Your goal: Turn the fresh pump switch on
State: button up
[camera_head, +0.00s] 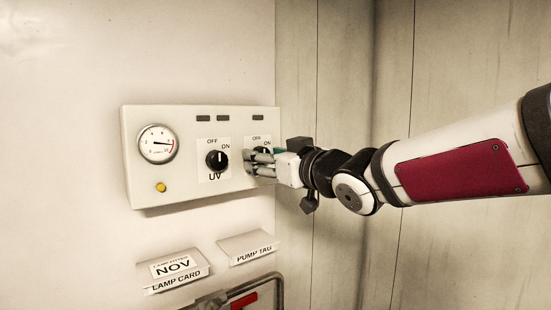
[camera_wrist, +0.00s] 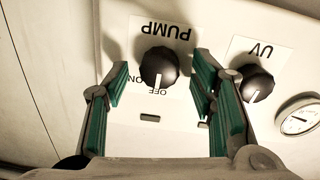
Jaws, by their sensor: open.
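The pump switch (camera_wrist: 158,66) is a round black knob on a white label reading PUMP, with OFF and ON marks. In the wrist view, which shows the panel upside down, its white pointer line points toward OFF. My gripper (camera_wrist: 160,78) is open, with one green-padded finger on each side of the knob. I see a gap between the knob and the pads, and no clear contact. In the head view my gripper (camera_head: 262,163) is at the right end of the panel (camera_head: 185,190) and hides most of the pump knob.
The UV knob (camera_head: 217,160) is just left of the pump switch in the head view, close to one finger in the wrist view (camera_wrist: 256,84). A gauge (camera_head: 158,143) and yellow light (camera_head: 160,187) are further left. Lamp card (camera_head: 175,270) and pump tag (camera_head: 247,247) holders sit below.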

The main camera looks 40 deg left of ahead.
jog(key=shift+a, duration=0.1)
jog(key=c, duration=1.1)
jog(key=shift+c, duration=0.2)
jog(key=shift+m+p, duration=0.3)
jog(key=shift+p, duration=0.1)
jog(key=shift+m+p, duration=2.15)
jog(key=shift+m, duration=3.35)
